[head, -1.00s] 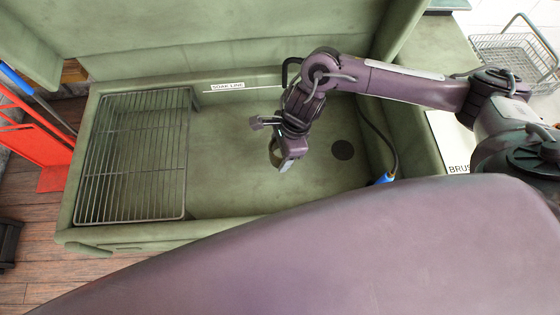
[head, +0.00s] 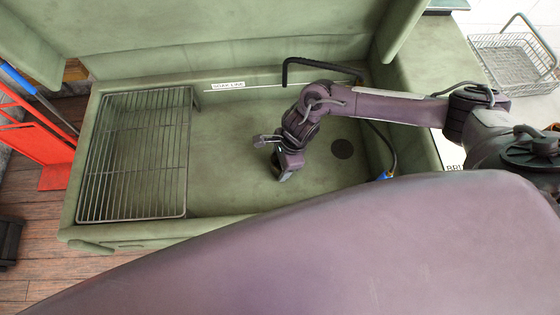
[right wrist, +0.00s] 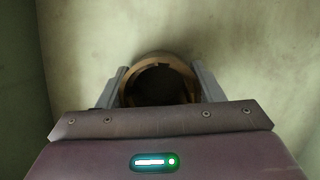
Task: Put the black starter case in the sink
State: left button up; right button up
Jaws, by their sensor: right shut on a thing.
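The green sink (head: 240,185) fills the middle of the head view. My right gripper (head: 280,170) reaches down into it, left of the drain. In the right wrist view my right gripper (right wrist: 160,88) has one finger on each side of a round hollow part (right wrist: 160,60) and is shut on it. The part has a tan-brown rim and a dark inside. I cannot tell for sure that it is the black starter case. In the head view the gripper mostly hides it, and whether it touches the sink floor is unclear. My left gripper is not in view.
A wire rack (head: 135,155) covers the sink's left side. A round dark drain (head: 342,148) lies right of the gripper. A black bent pipe (head: 310,63) stands at the back. A wire basket (head: 515,62) sits at the upper right. The sink floor between rack and gripper is clear.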

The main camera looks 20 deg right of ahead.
jog(key=o, duration=1.5)
jog(key=shift+r, duration=0.15)
jog(key=shift+b+v, duration=0.6)
jog(key=shift+v, duration=5.3)
